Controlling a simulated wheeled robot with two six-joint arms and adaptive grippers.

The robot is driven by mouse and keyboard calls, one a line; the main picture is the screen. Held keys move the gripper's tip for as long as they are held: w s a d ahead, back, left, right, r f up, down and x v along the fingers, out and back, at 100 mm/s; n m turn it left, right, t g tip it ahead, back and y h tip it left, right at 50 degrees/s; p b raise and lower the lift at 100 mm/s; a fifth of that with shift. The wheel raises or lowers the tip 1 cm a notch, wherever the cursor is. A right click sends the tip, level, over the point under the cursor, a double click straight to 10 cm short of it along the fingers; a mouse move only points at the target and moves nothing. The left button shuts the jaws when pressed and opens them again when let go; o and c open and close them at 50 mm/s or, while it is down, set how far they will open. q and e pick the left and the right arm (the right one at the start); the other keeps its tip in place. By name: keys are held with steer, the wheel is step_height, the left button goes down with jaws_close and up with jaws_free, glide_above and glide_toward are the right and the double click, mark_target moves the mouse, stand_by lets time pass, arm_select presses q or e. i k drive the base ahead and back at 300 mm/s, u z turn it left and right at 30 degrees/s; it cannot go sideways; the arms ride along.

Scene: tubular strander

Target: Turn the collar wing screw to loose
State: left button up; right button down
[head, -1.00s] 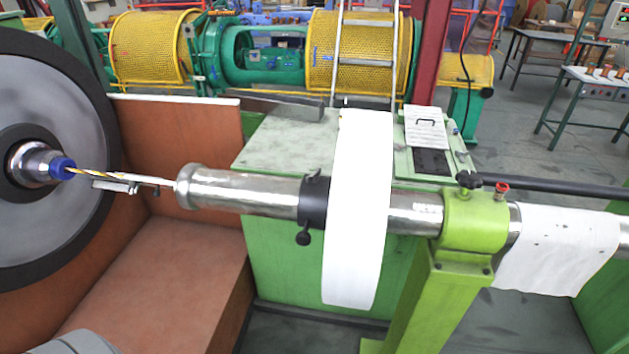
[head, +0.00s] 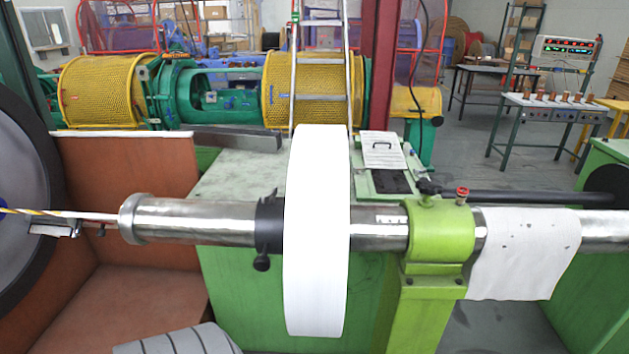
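A black collar (head: 269,222) sits around the horizontal steel tube (head: 195,219), against the left side of a wide white ring (head: 317,235). A dark wing screw with a round knob (head: 261,263) hangs below the collar. A small dark lug stands at the collar's top. I cannot tell from this view how tight the screw is. Neither of my grippers is in view. A grey striped rounded part at the bottom edge may be part of my own arm.
A white cloth (head: 524,252) drapes over the tube at right. A large dark-rimmed disc (head: 30,200) stands left. Orange panels (head: 124,178) lie behind and below the tube.

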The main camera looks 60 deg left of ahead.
mark_target(269, 198)
steer(key=z, duration=0.05)
steer(key=i, duration=0.3)
steer(key=u, duration=1.05)
